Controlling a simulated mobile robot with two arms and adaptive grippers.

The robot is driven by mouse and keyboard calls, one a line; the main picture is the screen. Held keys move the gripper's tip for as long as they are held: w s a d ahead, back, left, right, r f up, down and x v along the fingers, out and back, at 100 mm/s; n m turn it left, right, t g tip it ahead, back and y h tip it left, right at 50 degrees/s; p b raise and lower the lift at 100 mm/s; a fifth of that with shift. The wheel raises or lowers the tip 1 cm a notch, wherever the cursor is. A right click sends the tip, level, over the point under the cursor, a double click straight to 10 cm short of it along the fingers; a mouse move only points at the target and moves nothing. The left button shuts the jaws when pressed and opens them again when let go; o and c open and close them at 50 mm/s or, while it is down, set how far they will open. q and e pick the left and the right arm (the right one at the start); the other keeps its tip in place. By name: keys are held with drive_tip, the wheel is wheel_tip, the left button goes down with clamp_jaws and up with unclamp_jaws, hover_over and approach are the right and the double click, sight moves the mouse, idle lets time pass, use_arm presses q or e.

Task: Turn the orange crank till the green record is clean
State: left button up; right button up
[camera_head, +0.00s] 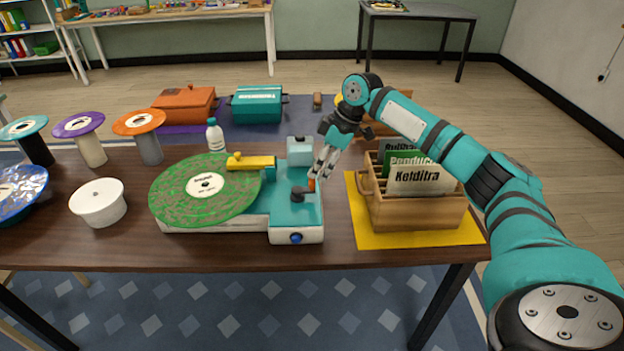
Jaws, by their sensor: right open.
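The green record (171,191) lies flat on the cleaning machine, with brownish specks over its surface and a white label in its middle. A yellow arm (251,162) reaches over the record's right edge. The machine's teal and white body (284,215) has a small crank with an orange knob (311,185) on its right part. My right gripper (317,178) is open and points down at the orange knob, its fingertips close by it. I cannot tell whether the fingers touch the knob. My left gripper does not show.
A wooden crate (410,213) with labelled cards stands on a yellow mat (370,239) to the right. A white tub (98,209), several disc-topped stands and a white bottle (215,137) are to the left and behind. The table's front edge (120,258) is clear.

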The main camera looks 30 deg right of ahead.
sight(312, 180)
drive_tip(key=shift+x, duration=2.75)
clamp_jaws()
